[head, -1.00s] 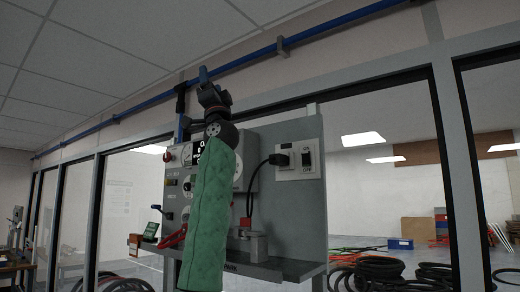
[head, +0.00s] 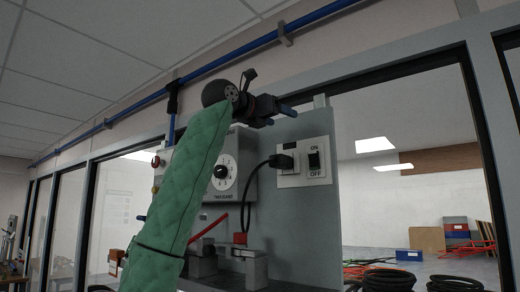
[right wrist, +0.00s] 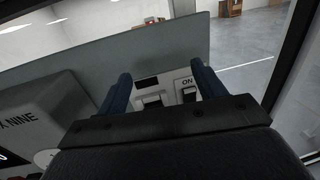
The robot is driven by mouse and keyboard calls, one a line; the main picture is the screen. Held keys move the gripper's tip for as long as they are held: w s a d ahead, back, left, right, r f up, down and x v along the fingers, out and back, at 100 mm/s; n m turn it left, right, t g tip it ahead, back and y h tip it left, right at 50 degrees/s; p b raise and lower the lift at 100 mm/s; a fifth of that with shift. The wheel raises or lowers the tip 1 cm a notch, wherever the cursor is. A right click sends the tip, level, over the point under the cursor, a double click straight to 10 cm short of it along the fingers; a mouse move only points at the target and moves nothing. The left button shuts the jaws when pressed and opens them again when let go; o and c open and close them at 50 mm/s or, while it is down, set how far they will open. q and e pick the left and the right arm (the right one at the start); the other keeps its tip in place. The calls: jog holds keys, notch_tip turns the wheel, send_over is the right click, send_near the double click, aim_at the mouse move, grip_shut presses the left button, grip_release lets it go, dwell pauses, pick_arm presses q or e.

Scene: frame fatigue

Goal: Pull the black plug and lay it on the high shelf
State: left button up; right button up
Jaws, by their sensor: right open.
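The black plug (head: 283,161) sits in the white socket plate (head: 303,180) on the grey panel, left of the ON/OFF switch (head: 314,161). Its black cord loops down to the left. My right gripper (head: 287,111) is open and empty, above the plug and apart from it, with its fingers pointing right. In the right wrist view its two blue fingers (right wrist: 164,88) stand apart with the socket plate beyond them; I cannot make out the plug clearly there. I cannot tell which surface is the high shelf. My left gripper is not in view.
A grey box with a dial (head: 222,172) stands out from the panel, left of the plug. Grey blocks (head: 250,265) and a red handle (head: 208,229) are lower down. A blue pipe (head: 240,47) runs above. Right of the panel is a window frame.

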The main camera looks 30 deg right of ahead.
aim_at(279, 157)
jog(key=f+y, duration=0.1)
jog(key=f, duration=0.1)
jog(key=w+a+f+n+y, duration=0.1)
jog(key=f+y, duration=0.1)
jog(key=f, duration=0.1)
jog(key=w+a+f+y, duration=0.1)
jog(key=f+y, duration=0.1)
jog(key=shift+a+f+n+t, duration=0.15)
jog(key=shift+f+n+t, duration=0.15)
jog(key=shift+f+t, duration=0.1)
jog(key=p+x, duration=0.3)
jog(key=x, duration=0.3)
jog(key=shift+w+f, duration=0.1)
jog(key=shift+w, duration=0.05)
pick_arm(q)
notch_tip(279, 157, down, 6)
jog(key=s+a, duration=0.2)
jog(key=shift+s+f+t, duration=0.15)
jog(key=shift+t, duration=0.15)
pick_arm(e)
jog(key=shift+x, duration=0.8)
